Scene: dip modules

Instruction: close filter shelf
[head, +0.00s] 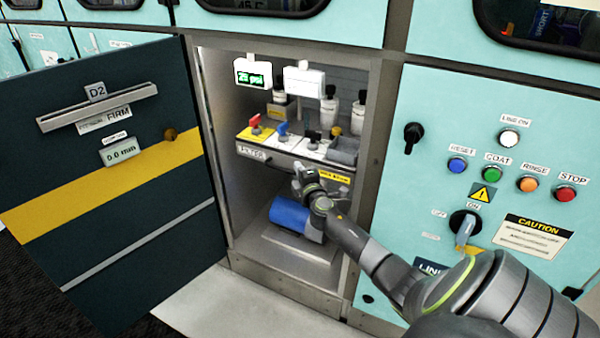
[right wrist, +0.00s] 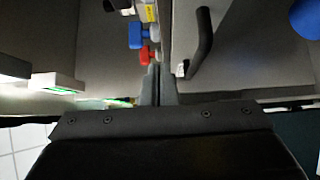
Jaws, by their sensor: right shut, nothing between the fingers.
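The filter shelf (head: 250,153) is a grey shelf with a "FILTER" label, inside an open cabinet in the head view. On top it carries a red valve (head: 255,121), a blue valve (head: 282,129) and dark ones. My right gripper (head: 300,176) is at the shelf's front, partly hidden by my own wrist. In the right wrist view the fingers (right wrist: 157,84) are shut and empty, close to the shelf's front edge. A black curved handle (right wrist: 203,42) is just right of them, apart from the fingertips. Whether the fingers touch the shelf is unclear. My left gripper is out of view.
The dark cabinet door (head: 110,200) marked D2 stands open at the left. A blue cylinder (head: 289,214) lies below the shelf. Bottles (head: 329,107) stand behind it. The cabinet's right frame (head: 378,130) and a button panel (head: 495,165) are close to my right arm.

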